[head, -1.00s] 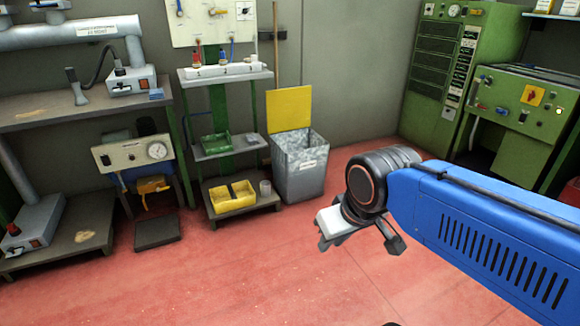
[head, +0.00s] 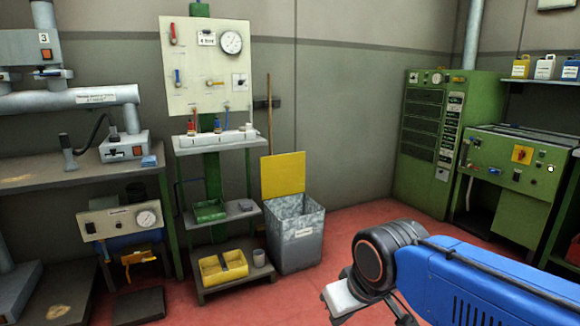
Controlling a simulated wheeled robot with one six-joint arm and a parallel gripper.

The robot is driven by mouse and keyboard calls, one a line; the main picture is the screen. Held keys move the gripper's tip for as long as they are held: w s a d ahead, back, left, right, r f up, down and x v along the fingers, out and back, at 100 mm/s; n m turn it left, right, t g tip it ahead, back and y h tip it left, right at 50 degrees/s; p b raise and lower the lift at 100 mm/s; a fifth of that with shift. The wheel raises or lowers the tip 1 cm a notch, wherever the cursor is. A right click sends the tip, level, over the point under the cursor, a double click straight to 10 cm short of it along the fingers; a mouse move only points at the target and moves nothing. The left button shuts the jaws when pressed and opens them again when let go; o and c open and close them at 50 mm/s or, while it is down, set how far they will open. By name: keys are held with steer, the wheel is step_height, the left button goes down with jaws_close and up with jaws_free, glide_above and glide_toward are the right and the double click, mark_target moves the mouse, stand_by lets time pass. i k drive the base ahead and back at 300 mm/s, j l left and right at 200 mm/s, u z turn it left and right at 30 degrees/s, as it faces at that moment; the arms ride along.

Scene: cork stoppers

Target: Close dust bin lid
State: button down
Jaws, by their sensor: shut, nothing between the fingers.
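The dust bin (head: 300,250) is a grey, mottled metal box with a small white label, standing on the floor against the back wall. Its yellow lid (head: 283,174) stands upright at the bin's back edge, so the top is open. My gripper (head: 362,318) is at the lower edge of the head view, to the right of the bin and nearer to me. It is apart from the bin and lid. Its fingers are mostly cut off by the frame and hidden by my wrist.
Left of the bin stands a green shelf stand with a yellow tray (head: 215,268) and a small grey cup (head: 259,258) low down. A wooden broom handle (head: 270,120) leans behind the lid. A green cabinet (head: 440,140) stands at the right. Red floor (head: 345,245) is clear right of the bin.

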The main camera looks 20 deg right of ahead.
mark_target(281, 175)
steer(key=i+l+z, duration=0.3)
steer(key=i, duration=0.5)
steer(key=i+z, duration=0.35)
steer(key=i, duration=0.4)
steer(key=i+l+u, duration=0.1)
steer(key=i+u, duration=0.15)
steer(key=i, duration=0.3)
steer(key=i+l+u, duration=0.25)
steer(key=i, duration=0.3)
steer(key=i+l+u, duration=0.25)
steer(key=i, duration=0.25)
